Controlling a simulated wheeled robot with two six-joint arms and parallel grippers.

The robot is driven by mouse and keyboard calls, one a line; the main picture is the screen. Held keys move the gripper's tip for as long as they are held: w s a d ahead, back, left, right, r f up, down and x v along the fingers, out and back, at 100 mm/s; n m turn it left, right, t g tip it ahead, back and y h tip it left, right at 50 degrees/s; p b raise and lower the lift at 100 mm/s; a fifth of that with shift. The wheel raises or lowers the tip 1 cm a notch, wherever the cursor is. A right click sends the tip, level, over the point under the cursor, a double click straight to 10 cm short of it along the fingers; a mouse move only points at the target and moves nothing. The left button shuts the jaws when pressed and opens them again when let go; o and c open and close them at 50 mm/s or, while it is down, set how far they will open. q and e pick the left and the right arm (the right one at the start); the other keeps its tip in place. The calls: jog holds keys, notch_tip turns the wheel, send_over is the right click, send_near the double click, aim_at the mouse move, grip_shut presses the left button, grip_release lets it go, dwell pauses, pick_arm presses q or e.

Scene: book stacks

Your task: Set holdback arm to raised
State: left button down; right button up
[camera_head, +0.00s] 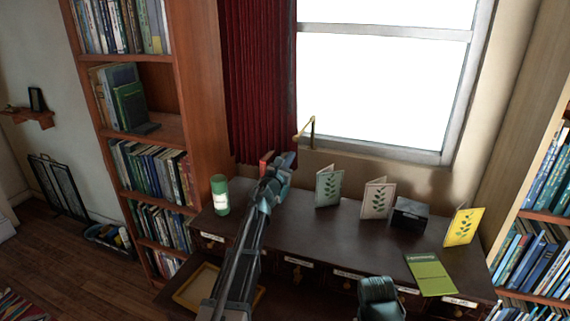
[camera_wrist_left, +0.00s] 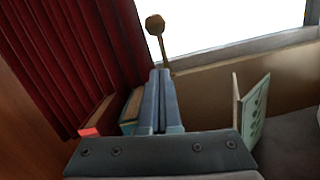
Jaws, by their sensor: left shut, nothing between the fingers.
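The holdback arm (camera_head: 312,130) is a thin brass rod by the red curtain's (camera_head: 258,80) edge, at the left of the window. In the left wrist view its round brass knob (camera_wrist_left: 155,25) stands up, with the rod running down behind my fingertips. My left gripper (camera_head: 288,160) is shut and empty, just below the holdback arm in the picture. In the left wrist view the shut fingers (camera_wrist_left: 158,85) point up towards the rod. Contact cannot be told. A part of my right arm (camera_head: 380,297) shows at the bottom edge; its fingers cannot be made out.
Books stand behind my left gripper by the curtain. A dark cabinet top (camera_head: 345,245) holds a green jar (camera_head: 220,195), several cards, a black box (camera_head: 410,214) and a green booklet (camera_head: 430,273). Bookcases flank both sides. The cabinet's middle is clear.

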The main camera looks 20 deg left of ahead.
pick_arm(q)
jog(key=r, duration=0.1)
jog(key=r+p, duration=0.1)
jog(key=r, duration=0.1)
jog(key=shift+d+p, duration=0.25)
jog(key=shift+p, duration=0.1)
pick_arm(e)
notch_tip(320, 180, up, 3)
jog(key=shift+r, duration=0.1)
pick_arm(q)
jog(key=shift+r, duration=0.1)
